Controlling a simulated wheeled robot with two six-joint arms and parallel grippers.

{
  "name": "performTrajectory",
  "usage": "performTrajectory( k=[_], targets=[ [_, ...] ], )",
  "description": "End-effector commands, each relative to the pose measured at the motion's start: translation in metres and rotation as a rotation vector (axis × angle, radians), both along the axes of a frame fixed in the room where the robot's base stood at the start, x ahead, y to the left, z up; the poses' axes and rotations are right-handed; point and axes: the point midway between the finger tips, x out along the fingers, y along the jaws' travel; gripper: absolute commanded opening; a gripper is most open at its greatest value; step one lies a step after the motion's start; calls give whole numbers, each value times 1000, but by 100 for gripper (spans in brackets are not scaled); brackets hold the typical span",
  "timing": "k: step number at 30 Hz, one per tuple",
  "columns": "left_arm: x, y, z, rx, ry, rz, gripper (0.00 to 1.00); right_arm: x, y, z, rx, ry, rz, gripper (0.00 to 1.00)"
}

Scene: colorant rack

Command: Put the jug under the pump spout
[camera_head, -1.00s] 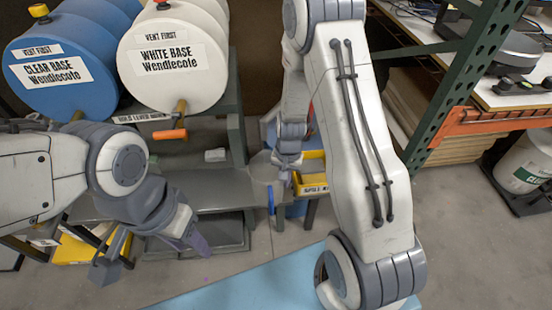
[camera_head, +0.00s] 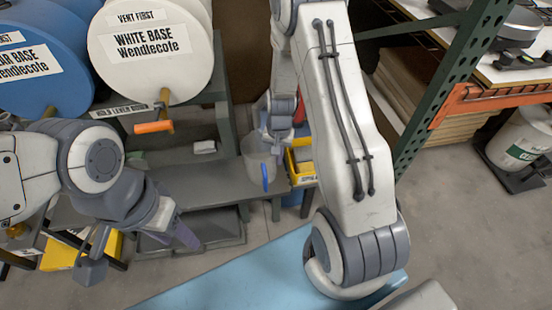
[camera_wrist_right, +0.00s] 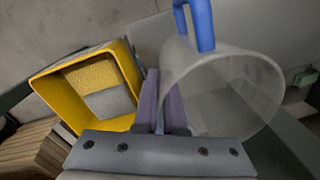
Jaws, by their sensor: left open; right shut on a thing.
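The clear jug (camera_head: 258,158) with a blue handle is above the grey shelf in the head view, left of a yellow bin. In the right wrist view the jug (camera_wrist_right: 228,95) lies just right of the fingers, with its handle (camera_wrist_right: 200,22) at the top. My right gripper (camera_wrist_right: 163,103) is shut on the jug, seemingly at its side wall; the exact contact is hard to see. In the head view the right gripper (camera_head: 272,138) is partly hidden by its wrist. My left gripper (camera_head: 138,254) is open and empty at lower left. I cannot make out a pump spout.
A white drum (camera_head: 130,75) and a blue drum (camera_head: 35,95) lie on a rack; an orange-handled tap (camera_head: 155,127) juts from the white drum. The yellow bin (camera_wrist_right: 130,62) holds sponge-like blocks. A green post (camera_head: 450,95) stands right.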

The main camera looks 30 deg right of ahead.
Motion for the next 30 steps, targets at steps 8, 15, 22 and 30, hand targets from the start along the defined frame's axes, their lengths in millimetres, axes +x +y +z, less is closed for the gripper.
performTrajectory(
  k=[8, 15, 22, 30],
  targets=[
    [0, 0, -1, 0, 0, 0, 50, 1, 1, -3, 0, 0, 3, 38],
    [0, 0, -1, 0, 0, 0, 50, 1, 1, -3, 0, 0, 3, 38],
    [0, 0, 3, 0, 0, 0, 50, 2, 1, 14, -1, -4, 3, 38],
    [0, 0, 10, 0, 0, 0, 50, 1, -1, 71, -1, -6, 3, 38]
  ],
)
